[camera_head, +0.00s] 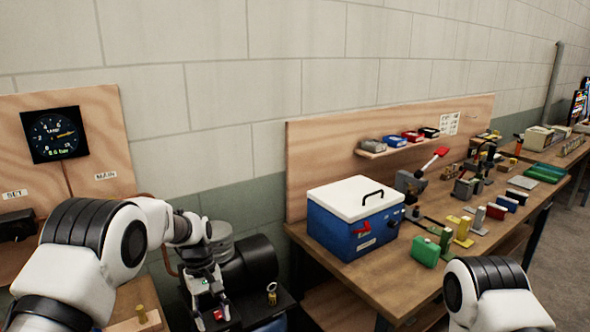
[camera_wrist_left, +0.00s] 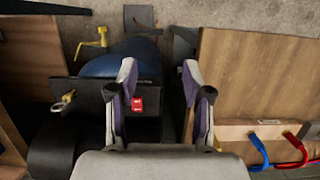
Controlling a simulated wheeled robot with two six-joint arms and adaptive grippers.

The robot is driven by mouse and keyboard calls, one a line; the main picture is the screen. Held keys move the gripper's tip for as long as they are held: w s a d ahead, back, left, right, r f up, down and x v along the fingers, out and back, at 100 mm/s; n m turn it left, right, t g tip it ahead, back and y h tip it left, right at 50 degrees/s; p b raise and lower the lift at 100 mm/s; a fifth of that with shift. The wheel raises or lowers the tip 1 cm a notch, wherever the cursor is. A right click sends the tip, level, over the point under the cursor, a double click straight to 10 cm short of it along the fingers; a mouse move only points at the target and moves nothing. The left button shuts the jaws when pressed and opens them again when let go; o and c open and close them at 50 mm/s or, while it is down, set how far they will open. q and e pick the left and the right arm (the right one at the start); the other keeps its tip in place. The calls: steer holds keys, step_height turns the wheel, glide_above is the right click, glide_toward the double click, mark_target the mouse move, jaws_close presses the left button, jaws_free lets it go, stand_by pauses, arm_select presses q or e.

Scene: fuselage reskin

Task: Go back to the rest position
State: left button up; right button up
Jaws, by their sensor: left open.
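My left gripper (camera_head: 209,308) hangs fingers down in the lower left of the head view, in front of the dark machine. In the left wrist view the gripper (camera_wrist_left: 160,75) has its two fingers spread apart with nothing between the tips. My right arm (camera_head: 492,290) shows at the bottom right of the head view. Its gripper is out of the frame.
A dark machine with a black cylinder (camera_head: 249,262) stands below the wall. A gauge (camera_head: 54,134) hangs on the left board. Blue (camera_wrist_left: 260,153) and red (camera_wrist_left: 300,150) hoses lie right.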

arm_select(q)
steer(key=s+a+f+g+b, duration=0.2)
steer(key=s+f+b, duration=0.1)
steer(key=s+f, duration=1)
steer(key=s+a+f+g+b, duration=0.2)
steer(key=s+f, duration=1)
steer(key=s, duration=0.1)
steer(key=s+a+f+m+t+y+b, duration=0.15)
steer(key=s+m+t, duration=0.3)
steer(key=s, duration=1.05)
steer(key=w, duration=0.1)
steer(key=w+m+t, duration=0.2)
steer(key=w, duration=0.1)
steer(key=shift+a+f, duration=0.25)
steer(key=shift+a, duration=0.1)
steer(key=shift+s, duration=0.15)
